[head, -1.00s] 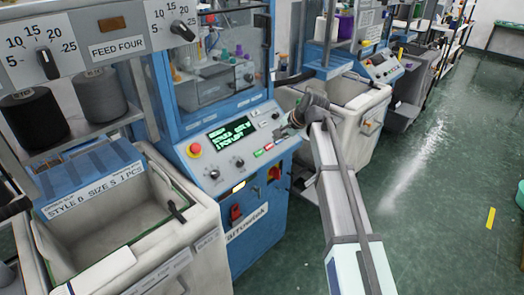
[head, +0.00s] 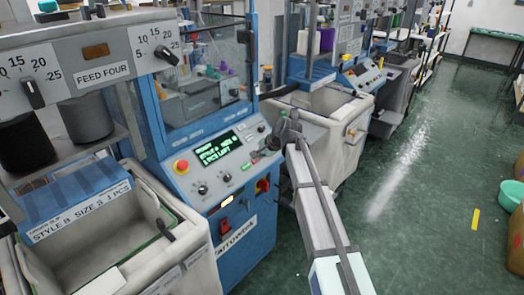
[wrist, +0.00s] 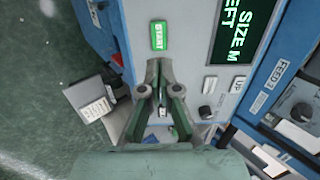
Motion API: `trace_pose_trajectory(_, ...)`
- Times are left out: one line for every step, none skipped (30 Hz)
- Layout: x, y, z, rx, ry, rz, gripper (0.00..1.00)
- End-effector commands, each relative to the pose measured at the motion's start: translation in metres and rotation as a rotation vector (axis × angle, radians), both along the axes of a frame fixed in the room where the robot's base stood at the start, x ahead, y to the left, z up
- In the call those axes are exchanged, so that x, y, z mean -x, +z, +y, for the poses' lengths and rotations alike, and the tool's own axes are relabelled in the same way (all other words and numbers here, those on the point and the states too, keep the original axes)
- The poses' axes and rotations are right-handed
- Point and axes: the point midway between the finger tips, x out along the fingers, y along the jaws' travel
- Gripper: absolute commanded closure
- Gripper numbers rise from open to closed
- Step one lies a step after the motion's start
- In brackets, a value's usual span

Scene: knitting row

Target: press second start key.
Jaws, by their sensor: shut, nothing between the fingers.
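The green START key (wrist: 158,36) shows in the wrist view, on the pale panel beyond my fingertips. In the head view, a green key (head: 246,166) sits below the lit display (head: 219,149) on the nearer blue machine. My gripper (head: 264,154) is at the right part of this panel, just right of the green key. In the wrist view my gripper (wrist: 160,68) is shut and empty, its tips a little short of the START key. Whether the tips touch the panel cannot be told. A red key seen earlier beside the green one is hidden by my gripper.
A red stop button (head: 181,167) and black knobs (head: 202,188) are on the same panel. A second blue machine's panel (head: 362,77) stands farther back. A grey bin (head: 90,240) is at front left. The green floor (head: 410,190) is open at right.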

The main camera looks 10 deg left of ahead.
Motion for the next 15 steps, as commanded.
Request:
trace_pose_trajectory(-0.005,-0.005,0.006,0.001,0.001,0.002,1.00)
trace_pose_trajectory(-0.007,-0.010,0.009,0.001,0.001,0.002,1.00)
trace_pose_trajectory(-0.009,-0.016,0.013,0.001,0.001,0.002,1.00)
trace_pose_trajectory(-0.012,-0.020,0.016,0.001,0.001,0.002,1.00)
trace_pose_trajectory(-0.014,-0.025,0.019,0.001,0.001,0.002,1.00)
trace_pose_trajectory(-0.016,-0.031,0.023,0.001,0.002,0.002,1.00)
trace_pose_trajectory(-0.017,-0.034,0.025,0.001,0.002,0.002,1.00)
trace_pose_trajectory(-0.019,-0.038,0.028,0.001,0.001,0.001,1.00)
trace_pose_trajectory(-0.021,-0.042,0.030,0.002,0.001,0.001,1.00)
trace_pose_trajectory(-0.022,-0.045,0.032,0.002,0.001,0.001,1.00)
trace_pose_trajectory(-0.023,-0.048,0.034,0.001,0.001,0.001,1.00)
trace_pose_trajectory(-0.024,-0.051,0.036,0.001,0.001,0.001,1.00)
trace_pose_trajectory(-0.025,-0.054,0.037,0.001,0.001,0.000,1.00)
trace_pose_trajectory(-0.026,-0.056,0.038,0.001,0.000,0.001,1.00)
trace_pose_trajectory(-0.027,-0.059,0.040,0.001,0.000,0.001,1.00)
